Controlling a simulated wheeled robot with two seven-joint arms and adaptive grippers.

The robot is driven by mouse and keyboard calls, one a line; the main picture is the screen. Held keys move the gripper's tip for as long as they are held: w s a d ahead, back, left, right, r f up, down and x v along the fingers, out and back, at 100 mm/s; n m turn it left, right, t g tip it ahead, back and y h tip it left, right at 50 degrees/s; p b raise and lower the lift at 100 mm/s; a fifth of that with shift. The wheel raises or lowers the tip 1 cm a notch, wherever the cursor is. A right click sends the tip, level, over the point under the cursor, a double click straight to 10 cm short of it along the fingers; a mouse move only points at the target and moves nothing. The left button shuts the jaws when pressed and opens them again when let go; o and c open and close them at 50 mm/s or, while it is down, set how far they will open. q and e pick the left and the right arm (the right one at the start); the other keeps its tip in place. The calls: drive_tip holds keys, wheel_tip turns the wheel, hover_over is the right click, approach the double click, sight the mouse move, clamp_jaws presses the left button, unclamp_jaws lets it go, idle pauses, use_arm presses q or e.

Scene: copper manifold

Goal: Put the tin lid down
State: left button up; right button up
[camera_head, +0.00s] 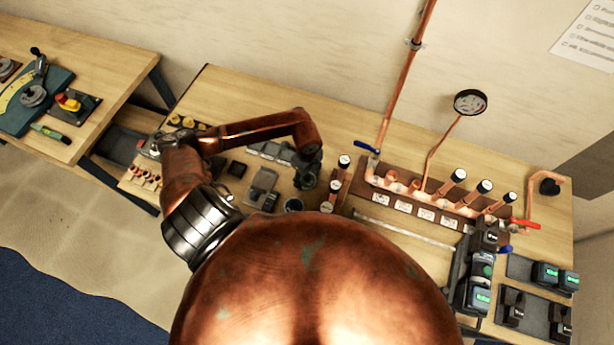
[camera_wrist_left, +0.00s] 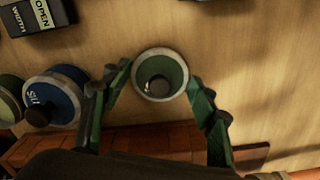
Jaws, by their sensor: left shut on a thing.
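My left gripper (camera_head: 308,180) reaches down over the bench, left of the copper manifold. In the left wrist view its fingers (camera_wrist_left: 160,76) stand on both sides of the tin lid (camera_wrist_left: 160,52), a round green piece with a pale rim and a dark middle. The fingertips meet its rim at left and right. Whether it touches the bench or anything beneath it, I cannot tell. In the head view I cannot make out the lid at the gripper. My right gripper is not in view.
A blue round tin (camera_wrist_left: 52,97) and a green one stand left of the fingers, with a dark block (camera_wrist_left: 40,14) behind. The copper manifold (camera_head: 430,195) stands right of the gripper. Small parts lie around on the bench. Bare wood (camera_wrist_left: 265,70) shows right of the lid.

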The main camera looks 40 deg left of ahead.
use_arm(q)
drive_tip(key=shift+f, duration=0.1)
drive_tip(key=o, duration=0.5)
drive_tip(key=shift+f, duration=0.1)
drive_tip(key=o, duration=0.4)
drive_tip(key=shift+o, duration=0.2)
